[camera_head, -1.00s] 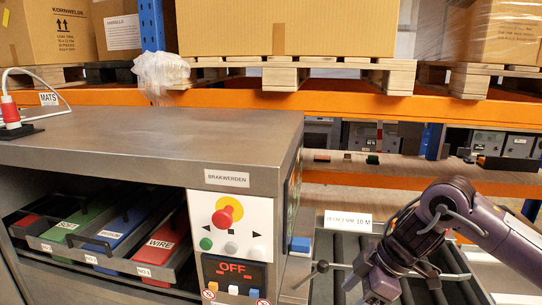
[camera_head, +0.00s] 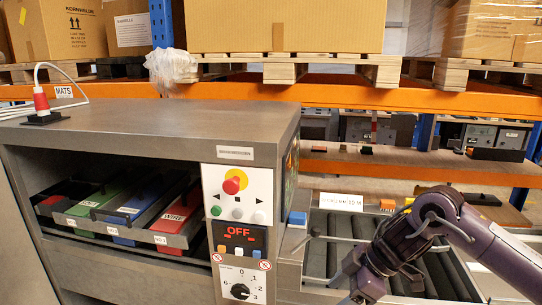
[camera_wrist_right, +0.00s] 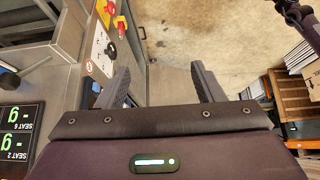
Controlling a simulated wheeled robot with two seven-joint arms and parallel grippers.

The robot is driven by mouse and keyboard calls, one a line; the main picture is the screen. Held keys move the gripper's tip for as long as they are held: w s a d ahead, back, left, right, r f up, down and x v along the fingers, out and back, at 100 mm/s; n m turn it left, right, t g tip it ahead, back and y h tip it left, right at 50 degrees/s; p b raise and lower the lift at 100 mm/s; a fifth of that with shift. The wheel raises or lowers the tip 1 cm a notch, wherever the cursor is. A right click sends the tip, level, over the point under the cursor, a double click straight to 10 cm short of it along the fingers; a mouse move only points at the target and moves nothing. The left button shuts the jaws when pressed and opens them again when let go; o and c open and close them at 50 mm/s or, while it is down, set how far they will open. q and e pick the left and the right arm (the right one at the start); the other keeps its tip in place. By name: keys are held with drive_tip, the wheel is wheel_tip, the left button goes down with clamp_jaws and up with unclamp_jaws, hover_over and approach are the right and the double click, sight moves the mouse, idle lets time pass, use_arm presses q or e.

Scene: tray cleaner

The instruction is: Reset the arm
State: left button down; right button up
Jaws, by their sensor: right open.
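My right arm comes in from the right in the head view, its wrist bent downward in front of the roller conveyor. My right gripper is at the lower edge there and its fingers are hard to make out. In the right wrist view my right gripper (camera_wrist_right: 160,72) is open, its two dark fingers apart with nothing between them and bare floor beyond. My left gripper is not in view.
The grey machine (camera_head: 165,127) stands left, with a control panel (camera_head: 240,208) reading OFF and labelled trays (camera_head: 125,212) inside. The roller conveyor (camera_head: 318,250) is beside it. Shelves with boxes (camera_head: 290,25) stand behind. Display panels (camera_wrist_right: 18,130) show at left in the wrist view.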

drive_tip(key=w+a+f+m+t+y, duration=0.2)
drive_tip(key=w+a+f, duration=0.15)
drive_tip(key=f, duration=0.45)
drive_tip(key=w+a+f+m+t+y, duration=0.1)
drive_tip(key=w+a+f, duration=0.25)
drive_tip(key=f, duration=0.45)
drive_tip(key=s+d+f+m+t+h, duration=0.1)
drive_tip(key=s+d+f+m, duration=0.2)
drive_tip(key=f, duration=0.8)
drive_tip(key=s+d+f+m+t+h, duration=0.2)
drive_tip(key=d+f+m, duration=0.1)
drive_tip(key=f, duration=0.9)
drive_tip(key=s+d+f+m+g+h+b, duration=0.1)
drive_tip(key=s+d+f+h, duration=0.15)
drive_tip(key=s+f, duration=0.6)
drive_tip(key=s+d+f+m+g+h, duration=0.15)
drive_tip(key=s+d+f, duration=0.25)
drive_tip(key=s+f, duration=0.5)
drive_tip(key=s+d+f+m+g+h, duration=0.1)
drive_tip(key=s+f+g, duration=0.1)
drive_tip(key=s, duration=1.1)
drive_tip(key=s+d+f+m+g+h, duration=0.1)
drive_tip(key=s+f, duration=0.4)
drive_tip(key=s, duration=0.9)
drive_tip(key=shift+s+d+f+g, duration=0.25)
drive_tip(key=shift+d+g, duration=0.2)
drive_tip(key=shift+d, duration=0.3)
